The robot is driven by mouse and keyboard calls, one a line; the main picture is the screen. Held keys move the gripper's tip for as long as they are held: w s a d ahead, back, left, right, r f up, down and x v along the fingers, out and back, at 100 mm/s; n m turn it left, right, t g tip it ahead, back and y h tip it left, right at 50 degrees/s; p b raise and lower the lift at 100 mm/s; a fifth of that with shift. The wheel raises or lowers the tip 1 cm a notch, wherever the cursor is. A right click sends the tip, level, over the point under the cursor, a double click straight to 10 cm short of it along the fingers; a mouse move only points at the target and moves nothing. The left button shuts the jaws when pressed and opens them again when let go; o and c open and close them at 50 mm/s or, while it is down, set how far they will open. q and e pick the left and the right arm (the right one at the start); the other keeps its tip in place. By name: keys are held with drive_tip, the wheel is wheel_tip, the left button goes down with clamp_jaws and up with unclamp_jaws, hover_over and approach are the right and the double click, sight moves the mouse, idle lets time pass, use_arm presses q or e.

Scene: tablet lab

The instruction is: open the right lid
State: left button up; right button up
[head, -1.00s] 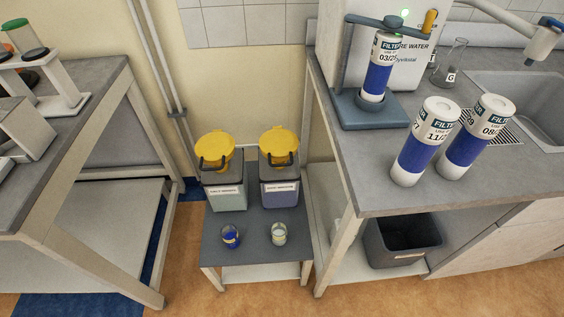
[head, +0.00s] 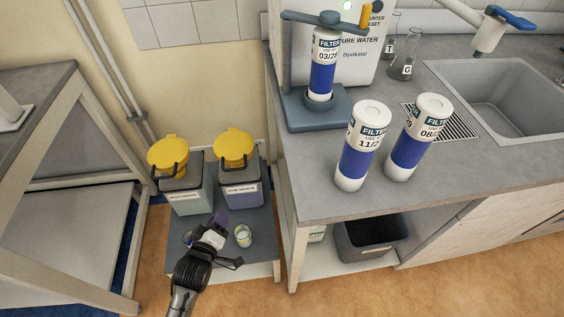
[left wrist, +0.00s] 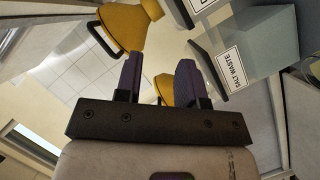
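Two waste containers stand side by side at the back of a low grey table. The right container (head: 240,186) is bluish-grey and carries a yellow lid (head: 234,146) with a dark handle. The left container (head: 187,197) is greenish-grey with a similar yellow lid (head: 168,153). I cannot tell how far either lid is raised. My left gripper (head: 222,223) is over the low table, in front of the containers and apart from both lids. In the left wrist view its purple fingers (left wrist: 158,78) are spread with nothing between them; a yellow lid (left wrist: 128,25) lies beyond. My right gripper is not in view.
A glass beaker (head: 243,236) stands on the low table (head: 262,268), just right of my left gripper. A blue beaker is mostly hidden behind the gripper. The counter (head: 300,205) with filter cylinders (head: 362,148) rises close on the right.

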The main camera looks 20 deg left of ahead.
sight(235, 169)
use_arm(q)
wheel_tip(235, 169, up, 6)
drive_tip(key=d+n+t, duration=0.1)
drive_tip(key=n+t, duration=0.3)
drive_tip(key=n, duration=0.3)
drive_tip(key=b+x, duration=0.2)
drive_tip(key=x, duration=0.5)
drive_tip(key=b+x, duration=0.2)
drive_tip(key=x, duration=0.5)
drive_tip(key=shift+w+d+f+b, duration=0.1)
drive_tip(key=shift+w+d+b, duration=0.1)
drive_tip(key=shift+b, duration=0.1)
drive_tip(key=c, duration=0.5)
clamp_jaws()
